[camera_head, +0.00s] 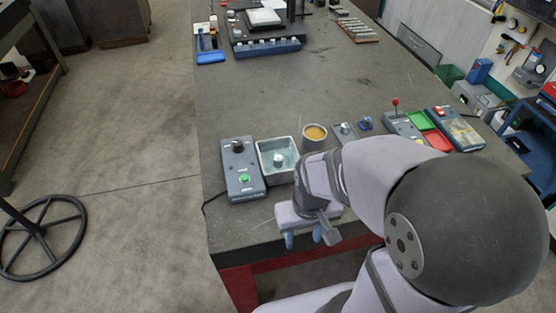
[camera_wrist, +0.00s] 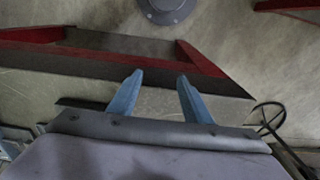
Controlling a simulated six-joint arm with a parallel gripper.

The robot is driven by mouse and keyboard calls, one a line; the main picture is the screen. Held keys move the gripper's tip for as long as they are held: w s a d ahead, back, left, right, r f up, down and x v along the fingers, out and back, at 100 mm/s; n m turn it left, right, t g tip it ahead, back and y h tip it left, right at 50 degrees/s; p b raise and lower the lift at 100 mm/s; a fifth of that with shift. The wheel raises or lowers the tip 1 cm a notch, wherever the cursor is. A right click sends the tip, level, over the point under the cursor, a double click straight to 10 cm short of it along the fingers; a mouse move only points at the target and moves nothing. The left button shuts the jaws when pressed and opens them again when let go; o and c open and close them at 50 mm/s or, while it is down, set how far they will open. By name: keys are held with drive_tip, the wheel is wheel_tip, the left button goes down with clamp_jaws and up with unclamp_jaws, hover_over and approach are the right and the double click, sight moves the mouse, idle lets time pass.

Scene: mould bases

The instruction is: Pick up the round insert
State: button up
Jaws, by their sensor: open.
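My gripper (camera_head: 307,238) hangs over the near edge of the workbench, with its blue fingers apart and nothing between them. In the wrist view the two fingers (camera_wrist: 159,80) are also spread and empty. I cannot tell for sure which thing is the round insert. A small pale round piece (camera_head: 278,159) stands in the square grey tray (camera_head: 260,148), beyond my gripper and to its left. A small grey piece with a round top (camera_head: 344,129) is on the bench further right. Neither shows in the wrist view.
A control box (camera_head: 239,172) with a green button stands left of the tray. A round cup (camera_head: 314,131) with tan contents is right of it. Red and green bins (camera_head: 438,140) and more boxes lie further right. The middle of the bench (camera_head: 300,80) is clear.

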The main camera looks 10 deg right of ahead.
sight(284, 171)
drive_tip(key=w+t+p, duration=0.1)
drive_tip(key=w+p, duration=0.1)
drive_tip(key=w, duration=0.2)
drive_tip(key=w+t+p, duration=0.2)
drive_tip(key=w, duration=0.2)
drive_tip(key=w+t+p, duration=0.2)
drive_tip(key=w, duration=0.2)
drive_tip(key=shift+w+d+r+p, duration=0.1)
drive_tip(key=shift+w+d+p, duration=0.25)
drive_tip(key=shift+d+p, duration=0.05)
drive_tip(key=w+r+t+p, duration=0.1)
drive_tip(key=w+t+p, duration=0.1)
drive_tip(key=w, duration=0.1)
drive_tip(key=w+r+t+p, duration=0.1)
drive_tip(key=w+t+p, duration=0.1)
drive_tip(key=shift+w+a+r+y, duration=0.15)
drive_tip(key=shift+a+r+y, duration=0.15)
drive_tip(key=shift+a, duration=0.1)
drive_tip(key=shift+w+d+f+t, duration=0.15)
drive_tip(key=shift+w+t, duration=0.25)
drive_tip(key=shift+t, duration=0.5)
drive_tip(key=shift+d+f+t, duration=0.15)
drive_tip(key=shift+d+t, duration=0.05)
drive_tip(key=shift+t, duration=0.3)
